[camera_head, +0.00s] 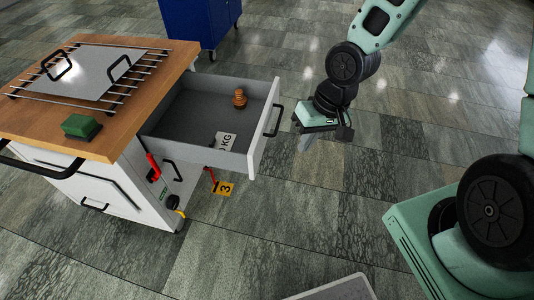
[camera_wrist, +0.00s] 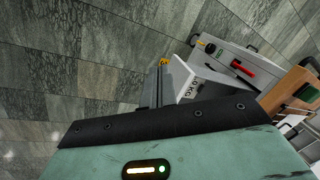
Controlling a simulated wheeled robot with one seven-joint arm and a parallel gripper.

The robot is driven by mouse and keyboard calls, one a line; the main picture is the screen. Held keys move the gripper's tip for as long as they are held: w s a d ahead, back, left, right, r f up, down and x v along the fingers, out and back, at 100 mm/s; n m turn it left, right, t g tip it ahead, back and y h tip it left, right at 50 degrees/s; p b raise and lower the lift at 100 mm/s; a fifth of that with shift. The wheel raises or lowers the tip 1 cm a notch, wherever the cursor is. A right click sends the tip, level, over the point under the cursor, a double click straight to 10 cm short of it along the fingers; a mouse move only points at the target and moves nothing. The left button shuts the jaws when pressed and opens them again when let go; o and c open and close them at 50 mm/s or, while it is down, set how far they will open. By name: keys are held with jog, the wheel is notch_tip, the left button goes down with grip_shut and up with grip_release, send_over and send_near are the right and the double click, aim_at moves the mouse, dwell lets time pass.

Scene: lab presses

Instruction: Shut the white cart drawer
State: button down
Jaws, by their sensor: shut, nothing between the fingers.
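The white cart (camera_head: 75,195) with a wooden top stands at the left in the head view. Its drawer (camera_head: 258,150) is pulled far out toward the right, with a dark handle (camera_head: 273,120) on its front. In the drawer lie a brown ribbed object (camera_head: 240,97) and a white item marked KG (camera_head: 226,141). In the wrist view the shut fingers (camera_wrist: 159,88) show beside part of the drawer (camera_wrist: 190,82).
On the cart top (camera_head: 125,120) are a green block (camera_head: 81,127) and a metal plate with handles (camera_head: 80,72) on rails. A blue cabinet (camera_head: 198,22) stands behind. Tiled floor around my gripper is clear.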

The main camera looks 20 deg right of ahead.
notch_tip(320, 180, down, 6)
jog(key=w+d+m+t+y+b, duration=0.1)
jog(key=w+d+m+y, duration=0.1)
jog(key=w+m+y, duration=0.1)
jog(key=m+t+y+b, duration=0.2)
jog(key=m+t, duration=0.1)
jog(key=m, duration=0.1)
send_near(257, 154)
notch_tip(257, 154, down, 5)
jog(key=w+a, duration=0.2)
jog(key=shift+w+a+r, duration=0.15)
jog(key=shift+w+a, duration=0.1)
jog(key=shift+a, duration=0.5)
